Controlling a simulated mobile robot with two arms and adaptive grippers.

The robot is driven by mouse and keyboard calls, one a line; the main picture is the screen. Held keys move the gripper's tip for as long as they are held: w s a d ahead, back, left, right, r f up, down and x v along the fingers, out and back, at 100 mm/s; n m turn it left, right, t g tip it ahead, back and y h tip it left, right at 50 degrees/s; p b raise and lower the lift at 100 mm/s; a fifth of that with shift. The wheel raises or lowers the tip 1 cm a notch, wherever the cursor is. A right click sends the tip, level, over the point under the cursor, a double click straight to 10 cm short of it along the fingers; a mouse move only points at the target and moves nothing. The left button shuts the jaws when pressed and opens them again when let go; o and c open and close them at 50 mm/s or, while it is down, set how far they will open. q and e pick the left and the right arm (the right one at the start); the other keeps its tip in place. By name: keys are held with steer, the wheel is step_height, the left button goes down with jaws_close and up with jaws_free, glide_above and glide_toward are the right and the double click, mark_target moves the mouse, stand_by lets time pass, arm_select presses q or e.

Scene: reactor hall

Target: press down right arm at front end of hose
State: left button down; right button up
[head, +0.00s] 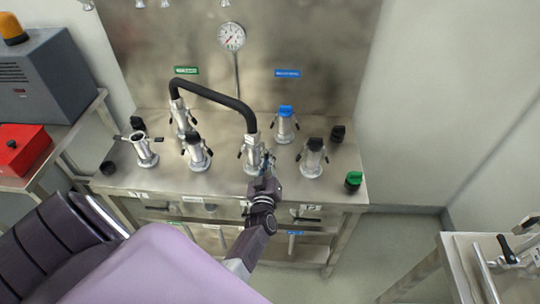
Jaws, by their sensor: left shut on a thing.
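The black hose (215,95) arches over the steel bench between two metal couplings. Its back end (180,115) sits on a fitting at the back left. Its front end (252,140) sits upright on a fitting near the middle of the bench. My left gripper (266,163) is at the right side of that front coupling, shut on its right arm, which the fingers largely hide. The exact angle of that arm cannot be told. The front coupling's left arm (241,154) shows as a small dark lever. My right gripper is not in view.
Other fittings stand close by: a blue-capped one (285,125), a black-capped one (313,160) to the right, and two (197,152) (144,150) to the left. A loose green cap (353,180) lies at the right edge. A gauge (232,37) is behind.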

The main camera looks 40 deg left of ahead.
arm_select(q)
steer(key=shift+s+f, duration=0.1)
steer(key=shift+f, duration=0.05)
stand_by(0.3)
steer(key=c, duration=2.1)
jaws_free()
steer(key=shift+s, duration=0.1)
